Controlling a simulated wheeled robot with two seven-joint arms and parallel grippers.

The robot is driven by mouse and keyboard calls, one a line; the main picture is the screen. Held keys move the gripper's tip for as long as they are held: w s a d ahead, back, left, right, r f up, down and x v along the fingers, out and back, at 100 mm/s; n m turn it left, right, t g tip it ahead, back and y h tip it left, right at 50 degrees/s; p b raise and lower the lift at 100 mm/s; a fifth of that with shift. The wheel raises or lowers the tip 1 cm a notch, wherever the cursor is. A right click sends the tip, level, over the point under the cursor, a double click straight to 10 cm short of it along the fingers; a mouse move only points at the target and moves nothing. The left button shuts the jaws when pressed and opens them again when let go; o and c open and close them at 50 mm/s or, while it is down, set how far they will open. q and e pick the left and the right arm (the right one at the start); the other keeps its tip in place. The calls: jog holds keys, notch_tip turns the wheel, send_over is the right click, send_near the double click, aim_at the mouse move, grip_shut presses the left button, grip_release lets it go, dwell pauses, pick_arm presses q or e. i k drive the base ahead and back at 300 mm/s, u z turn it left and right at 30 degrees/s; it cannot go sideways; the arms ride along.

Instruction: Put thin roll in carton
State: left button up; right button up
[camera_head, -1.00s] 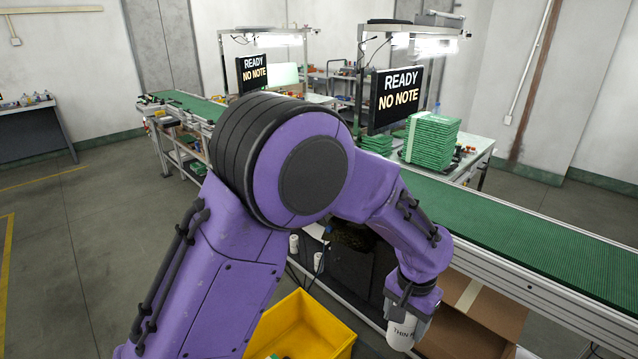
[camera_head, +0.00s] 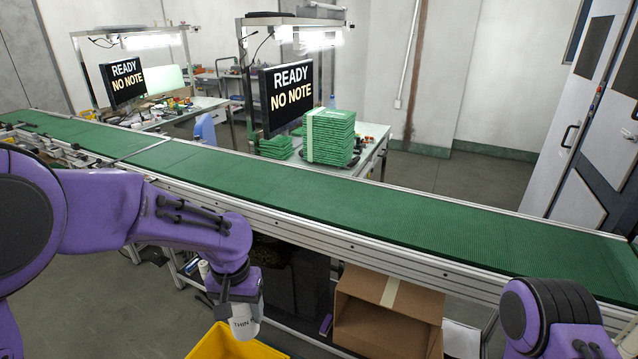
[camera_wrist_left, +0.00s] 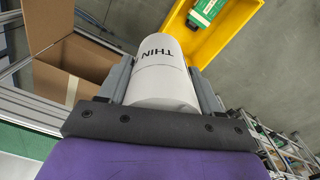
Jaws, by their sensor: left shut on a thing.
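The thin roll (camera_head: 245,320) is a white cylinder with "THIN" printed on it. My left gripper (camera_head: 242,294) is shut on it and holds it in the air, pointing down. In the left wrist view the thin roll (camera_wrist_left: 162,75) sits between the two grey fingers. The open carton (camera_head: 385,312) is brown cardboard, right of the roll and below the conveyor edge. The carton also shows at the left of the left wrist view (camera_wrist_left: 70,65). My right arm shows at the lower right of the head view, but its gripper is out of view.
A yellow bin (camera_head: 228,345) stands just below the held roll, and in the left wrist view a green item (camera_wrist_left: 206,10) lies in it. The green conveyor (camera_head: 400,205) runs across behind the carton. A stack of green boards (camera_head: 330,137) stands beyond it.

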aim_at(401, 329)
jog(key=i, duration=1.25)
jog(key=z, duration=1.15)
